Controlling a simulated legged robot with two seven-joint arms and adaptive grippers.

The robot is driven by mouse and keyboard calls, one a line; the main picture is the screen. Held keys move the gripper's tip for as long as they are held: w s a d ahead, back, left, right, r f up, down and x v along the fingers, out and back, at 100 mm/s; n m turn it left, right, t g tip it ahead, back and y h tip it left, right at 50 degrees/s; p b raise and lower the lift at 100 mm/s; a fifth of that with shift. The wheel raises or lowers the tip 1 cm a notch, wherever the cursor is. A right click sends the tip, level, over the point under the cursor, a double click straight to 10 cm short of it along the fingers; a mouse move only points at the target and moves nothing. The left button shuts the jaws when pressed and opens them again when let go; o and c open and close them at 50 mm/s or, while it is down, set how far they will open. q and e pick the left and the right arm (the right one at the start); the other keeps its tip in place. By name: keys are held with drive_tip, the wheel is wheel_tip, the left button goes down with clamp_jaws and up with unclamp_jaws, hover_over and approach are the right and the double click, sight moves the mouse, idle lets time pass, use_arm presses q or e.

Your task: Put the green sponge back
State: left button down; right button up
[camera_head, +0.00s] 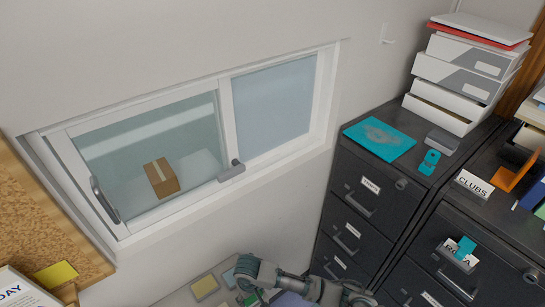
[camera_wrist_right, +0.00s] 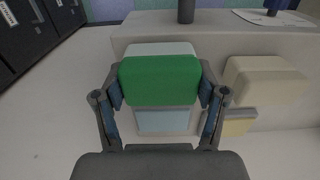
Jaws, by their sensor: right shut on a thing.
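The green sponge (camera_wrist_right: 160,82) is between the two fingers of my right gripper (camera_wrist_right: 161,92) in the right wrist view. The fingers touch its left and right sides, and the gripper is shut on it. A light blue square (camera_wrist_right: 163,121) shows just below the sponge in that view, and a pale block edge (camera_wrist_right: 160,49) shows just behind it. In the head view my right arm is at the bottom edge; I cannot make out the sponge there. My left gripper is not in view.
A cream block (camera_wrist_right: 265,80) and a yellow piece (camera_wrist_right: 240,123) lie right of the sponge. In the head view a yellow square (camera_head: 204,287) lies on a pale surface below the window (camera_head: 150,160). Dark filing cabinets (camera_head: 365,205) stand at the right.

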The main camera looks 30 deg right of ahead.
drive_tip(key=shift+f, duration=0.2)
idle(0.3)
drive_tip(key=o, duration=1.2)
wheel_tip(320, 180, up, 10)
drive_tip(key=shift+w+r, duration=0.15)
drive_tip(key=shift+r, duration=0.75)
